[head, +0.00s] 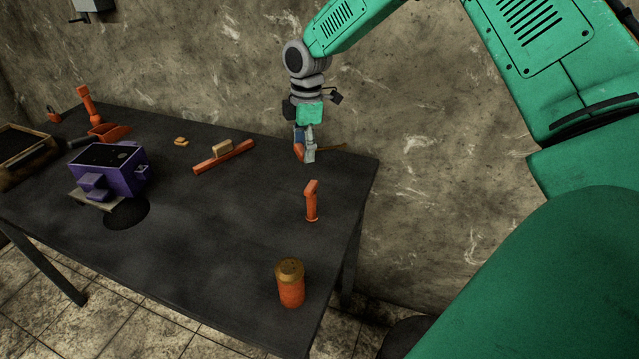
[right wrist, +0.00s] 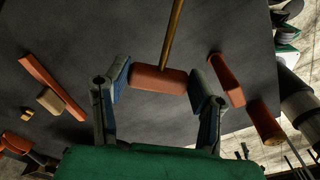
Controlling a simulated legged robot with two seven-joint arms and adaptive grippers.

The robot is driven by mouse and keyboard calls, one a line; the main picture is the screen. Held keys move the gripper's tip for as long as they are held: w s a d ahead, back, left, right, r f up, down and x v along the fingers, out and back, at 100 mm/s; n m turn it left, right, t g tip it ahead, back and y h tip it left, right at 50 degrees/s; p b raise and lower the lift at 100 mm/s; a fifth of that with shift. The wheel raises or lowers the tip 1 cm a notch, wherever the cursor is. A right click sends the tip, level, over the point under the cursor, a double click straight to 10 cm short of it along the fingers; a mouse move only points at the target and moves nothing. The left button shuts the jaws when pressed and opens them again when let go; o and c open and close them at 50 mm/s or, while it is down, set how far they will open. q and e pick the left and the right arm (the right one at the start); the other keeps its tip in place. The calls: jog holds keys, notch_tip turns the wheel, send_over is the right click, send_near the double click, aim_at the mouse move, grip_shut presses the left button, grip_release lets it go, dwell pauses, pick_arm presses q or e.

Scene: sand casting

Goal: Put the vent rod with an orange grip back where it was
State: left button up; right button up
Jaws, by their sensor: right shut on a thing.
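The vent rod has an orange grip (right wrist: 160,80) and a thin brown rod (right wrist: 173,32) that points away from me in the right wrist view. My right gripper (head: 304,158) is over the far right part of the dark table (head: 215,225). Its two fingers, seen in the right wrist view (right wrist: 162,82), are at the two ends of the orange grip and hold it. In the head view the grip (head: 298,151) is partly hidden by the fingers, and the rod (head: 331,147) extends to the right, low over the table's far edge; I cannot tell whether it touches. My left gripper is not in view.
An orange bar (head: 224,157) and small wooden block (head: 222,147) lie to the left. A purple box (head: 110,168) is farther left. The table's middle is clear.

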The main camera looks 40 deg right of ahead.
jog(key=shift+h, duration=0.4)
jog(key=d, duration=0.1)
jog(key=s+d, duration=0.1)
jog(key=d, duration=0.2)
jog(key=shift+s+f, duration=0.3)
send_over(323, 182)
notch_tip(323, 182, down, 6)
jog(key=shift+r, duration=0.15)
jog(key=f, duration=0.3)
jog(key=shift+s+a+f+b, duration=0.1)
jog(key=shift+a+b, duration=0.15)
jog(key=shift+b, duration=0.15)
jog(key=shift+f, duration=0.35)
jog(key=shift+c, duration=0.6)
jog(key=o, duration=1.2)
jog(key=shift+d, duration=0.1)
jog(key=shift+o, duration=0.2)
jog(key=shift+d, duration=0.1)
notch_tip(323, 182, up, 12)
jog(key=shift+r+p, duration=0.1)
jog(key=shift+p, duration=0.4)
